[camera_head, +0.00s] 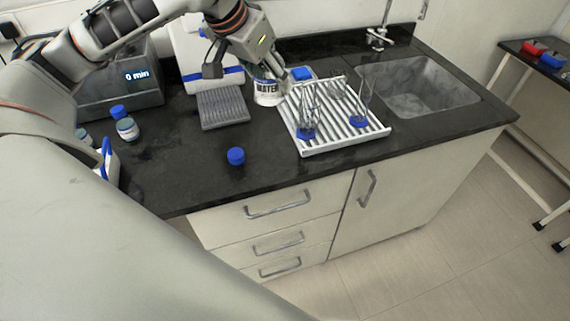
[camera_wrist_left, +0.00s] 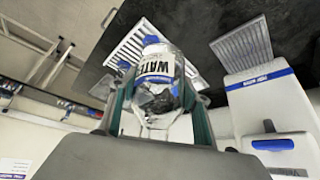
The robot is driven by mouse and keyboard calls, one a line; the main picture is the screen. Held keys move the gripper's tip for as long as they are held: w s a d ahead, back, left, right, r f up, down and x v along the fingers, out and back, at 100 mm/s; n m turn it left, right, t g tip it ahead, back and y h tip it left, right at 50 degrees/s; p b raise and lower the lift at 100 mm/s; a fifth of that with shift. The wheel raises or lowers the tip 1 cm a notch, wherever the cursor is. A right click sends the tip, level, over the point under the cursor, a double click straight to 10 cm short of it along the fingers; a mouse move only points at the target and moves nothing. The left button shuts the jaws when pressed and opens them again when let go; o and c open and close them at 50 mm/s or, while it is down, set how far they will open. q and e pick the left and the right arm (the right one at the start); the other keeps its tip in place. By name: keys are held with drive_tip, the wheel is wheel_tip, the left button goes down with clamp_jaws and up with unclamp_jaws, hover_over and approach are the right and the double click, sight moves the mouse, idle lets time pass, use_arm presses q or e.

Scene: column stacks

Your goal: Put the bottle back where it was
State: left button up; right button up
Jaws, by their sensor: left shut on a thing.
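The bottle (camera_head: 267,96) has a "WATER" label and is in my left gripper (camera_head: 268,76), between the grey ribbed tray and the white rack in the head view. In the left wrist view the bottle (camera_wrist_left: 158,68) shows its blue cap, clear body and label between the two fingers of my left gripper (camera_wrist_left: 160,98). The gripper is shut on it. I cannot tell whether the bottle touches the counter or hangs just above it. My right gripper is not in view.
The white slatted rack (camera_head: 350,142) holds glassware with blue bases. The grey ribbed tray (camera_head: 222,107) lies left of it. A blue cap (camera_head: 236,156) sits near the front, a small jar (camera_head: 127,129) at left. The sink (camera_head: 420,85) is at right. The front-left counter is mostly clear.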

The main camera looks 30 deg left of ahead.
use_arm(q)
drive_tip(key=shift+d+r, duration=0.15)
drive_tip(key=shift+d, duration=0.1)
drive_tip(key=shift+d+f, duration=0.1)
drive_tip(key=shift+f, duration=0.15)
wheel_tip(320, 180, down, 19)
drive_tip(key=shift+r, duration=0.1)
drive_tip(key=shift+w+f, duration=0.1)
drive_tip(key=shift+f, duration=0.1)
drive_tip(key=shift+f, duration=0.1)
drive_tip(key=o, duration=1.5)
drive_tip(key=shift+c, duration=0.2)
